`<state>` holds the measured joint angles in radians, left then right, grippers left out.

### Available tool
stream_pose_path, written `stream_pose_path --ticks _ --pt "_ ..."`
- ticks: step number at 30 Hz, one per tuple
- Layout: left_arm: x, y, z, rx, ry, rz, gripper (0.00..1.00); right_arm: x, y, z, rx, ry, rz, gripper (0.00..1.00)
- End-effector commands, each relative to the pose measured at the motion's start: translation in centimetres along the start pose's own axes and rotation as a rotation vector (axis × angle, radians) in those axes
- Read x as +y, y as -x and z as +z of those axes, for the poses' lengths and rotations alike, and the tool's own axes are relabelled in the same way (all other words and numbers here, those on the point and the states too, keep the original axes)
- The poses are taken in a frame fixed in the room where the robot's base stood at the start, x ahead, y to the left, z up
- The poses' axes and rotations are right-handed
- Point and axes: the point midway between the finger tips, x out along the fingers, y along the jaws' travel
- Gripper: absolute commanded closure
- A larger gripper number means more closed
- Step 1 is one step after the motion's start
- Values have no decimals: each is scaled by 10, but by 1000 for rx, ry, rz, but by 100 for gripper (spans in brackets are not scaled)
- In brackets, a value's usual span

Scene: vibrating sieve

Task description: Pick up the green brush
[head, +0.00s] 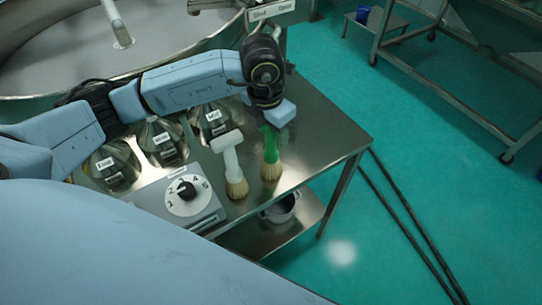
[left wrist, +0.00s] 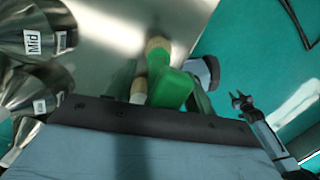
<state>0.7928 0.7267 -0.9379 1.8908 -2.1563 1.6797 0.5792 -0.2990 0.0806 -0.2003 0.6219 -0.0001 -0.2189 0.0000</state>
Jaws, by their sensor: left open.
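The green brush (head: 271,148) stands on the steel table with its pale bristles down and its handle up. My left gripper (head: 277,121) is open just above the top of the handle; its fingers are mostly hidden in the head view. In the left wrist view the green handle (left wrist: 172,87) is close beyond the dark gripper edge, near the middle. I cannot tell whether the handle is between the fingers. In the left wrist view a small dark two-pronged tip (left wrist: 241,100) on a blue link looks like my right gripper.
A white brush (head: 231,168) stands just left of the green one. A dial box (head: 186,197) and several labelled steel cones (head: 163,143) stand further left on the table (head: 325,137). A large round sieve (head: 65,50) is behind.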

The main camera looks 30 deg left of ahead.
Motion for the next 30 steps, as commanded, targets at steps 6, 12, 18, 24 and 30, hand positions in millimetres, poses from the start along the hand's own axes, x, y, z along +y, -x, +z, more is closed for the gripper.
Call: stream_pose_path --ticks 6,12,18,24,30 --pt "0 0 0 0 0 -1 63 -1 0 4 -7 0 -1 64" --pt "0 0 0 0 -1 -1 89 -1 0 4 -8 0 -1 64" --pt "0 1 0 -1 0 -1 98 -1 0 4 -7 0 -1 64" --pt "0 4 1 -2 -1 -1 98 0 -1 4 -7 0 -1 64" --pt "0 25 4 -6 -2 -1 98 0 -3 3 -5 0 0 64"
